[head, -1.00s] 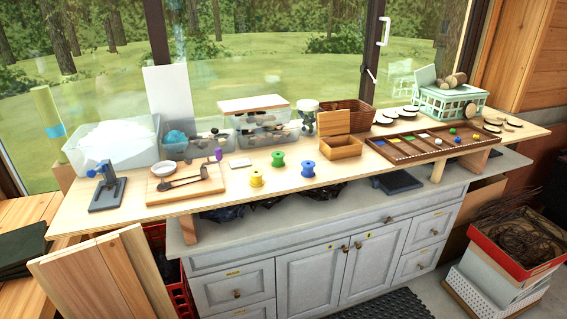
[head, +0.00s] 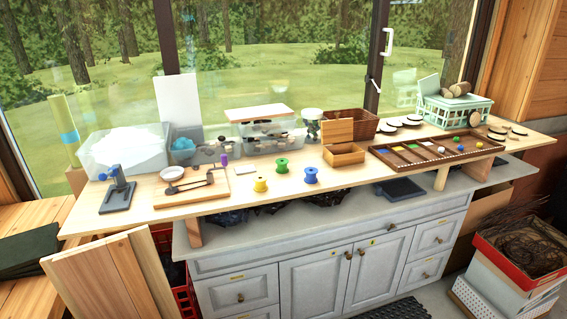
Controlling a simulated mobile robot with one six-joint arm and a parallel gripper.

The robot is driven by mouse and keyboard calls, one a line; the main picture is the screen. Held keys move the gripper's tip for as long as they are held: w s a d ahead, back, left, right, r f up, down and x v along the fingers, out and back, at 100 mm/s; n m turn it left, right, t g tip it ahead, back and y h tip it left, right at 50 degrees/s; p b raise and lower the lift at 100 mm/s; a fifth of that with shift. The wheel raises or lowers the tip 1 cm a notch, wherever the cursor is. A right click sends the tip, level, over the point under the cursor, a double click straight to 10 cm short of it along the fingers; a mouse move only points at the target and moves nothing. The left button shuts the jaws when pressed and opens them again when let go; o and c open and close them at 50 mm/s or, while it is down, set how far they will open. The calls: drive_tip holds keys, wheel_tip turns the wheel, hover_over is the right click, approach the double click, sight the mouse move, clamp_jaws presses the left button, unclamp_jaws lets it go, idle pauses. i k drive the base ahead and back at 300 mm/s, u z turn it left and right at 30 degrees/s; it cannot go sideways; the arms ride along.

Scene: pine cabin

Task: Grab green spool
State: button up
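The green spool (head: 282,165) stands upright on the wooden worktop (head: 345,182), near the middle of its depth. A yellow spool (head: 260,184) stands to its left and nearer the front edge. A blue spool (head: 311,175) stands to its right, also nearer the front edge. The three spools are apart from one another, with bare wood between them. My gripper does not show in the head view.
Left of the spools lies a wooden board (head: 190,188) with tools. Behind them stand clear bins (head: 272,142). To the right are an open wooden box (head: 344,154) and a sorting tray (head: 437,152). A cabinet (head: 315,275) stands below the worktop.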

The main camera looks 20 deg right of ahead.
sight(282, 168)
drive_tip(key=z, duration=1.05)
drive_tip(key=k, duration=0.25)
drive_tip(key=u, duration=3.45)
drive_tip(key=k, duration=0.2)
drive_tip(key=u, duration=1.8)
drive_tip(key=k, duration=1.65)
drive_tip(key=u, duration=0.1)
